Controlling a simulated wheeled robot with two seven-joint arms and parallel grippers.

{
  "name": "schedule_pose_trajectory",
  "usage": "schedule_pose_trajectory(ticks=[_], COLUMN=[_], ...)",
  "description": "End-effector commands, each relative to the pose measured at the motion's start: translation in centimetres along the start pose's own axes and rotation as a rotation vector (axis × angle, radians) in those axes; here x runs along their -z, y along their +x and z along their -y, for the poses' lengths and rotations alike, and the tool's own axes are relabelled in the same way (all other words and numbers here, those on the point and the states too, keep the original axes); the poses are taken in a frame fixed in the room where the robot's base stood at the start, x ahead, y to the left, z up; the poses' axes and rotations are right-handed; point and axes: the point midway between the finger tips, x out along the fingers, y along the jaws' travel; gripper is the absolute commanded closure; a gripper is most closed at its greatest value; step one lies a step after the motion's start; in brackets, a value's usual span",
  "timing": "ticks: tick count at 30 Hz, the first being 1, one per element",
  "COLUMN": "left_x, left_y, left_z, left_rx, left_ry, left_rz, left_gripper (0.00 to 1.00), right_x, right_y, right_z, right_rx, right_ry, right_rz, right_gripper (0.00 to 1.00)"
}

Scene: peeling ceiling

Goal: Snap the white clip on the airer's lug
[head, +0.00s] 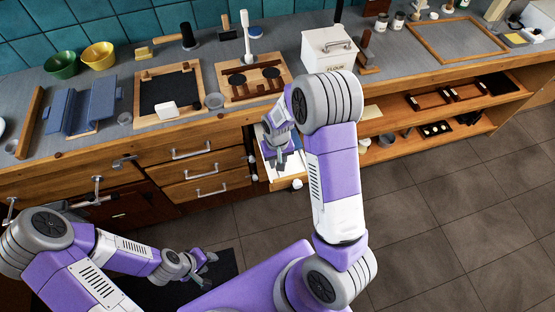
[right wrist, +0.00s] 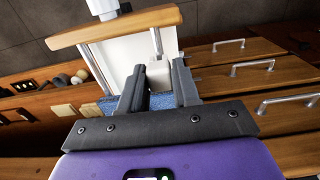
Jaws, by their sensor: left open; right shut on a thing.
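My right gripper (head: 283,158) is low over a pulled-out drawer (head: 272,184) with a pale inside. In the right wrist view, its two dark fingers (right wrist: 158,88) are closed on a small pale piece (right wrist: 157,73), which I take for the white clip; the fingers hide much of it. I cannot single out the airer's lug. My left gripper (head: 204,264) is open and empty, low in front of the cabinets, above a dark mat.
Drawer handles (head: 193,151) stick out left of the open drawer. An open shelf (head: 440,112) lies at right.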

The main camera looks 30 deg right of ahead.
Motion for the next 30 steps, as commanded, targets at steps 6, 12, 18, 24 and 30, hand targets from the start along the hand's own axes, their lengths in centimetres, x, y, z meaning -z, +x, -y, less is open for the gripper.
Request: schedule_pose_trajectory(ticks=[6, 12, 18, 24, 30], left_x=[0.0, 0.0, 0.0, 0.1, 0.1], left_y=[0.4, 0.5, 1.0, 1.4, 1.4], left_z=[0.1, 0.2, 0.4, 0.5, 0.5], left_rx=[0.000, 0.000, 0.000, 0.000, 0.000], left_ry=[0.000, 0.000, 0.000, 0.000, 0.000], left_rz=[0.000, 0.000, 0.000, 0.000, 0.000], left_gripper=[0.57, 0.57, 0.57, 0.57, 0.57], right_x=[0.0, 0.0, 0.0, 0.0, 0.0], right_y=[0.5, 0.7, 1.3, 1.9, 1.9], right_z=[0.0, 0.0, 0.0, 0.0, 0.0], right_rx=[0.000, 0.000, 0.000, 0.000, 0.000], right_ry=[0.000, 0.000, 0.000, 0.000, 0.000], right_rz=[0.000, 0.000, 0.001, 0.001, 0.001], right_gripper=[1.00, 1.00, 1.00, 1.00, 0.44])
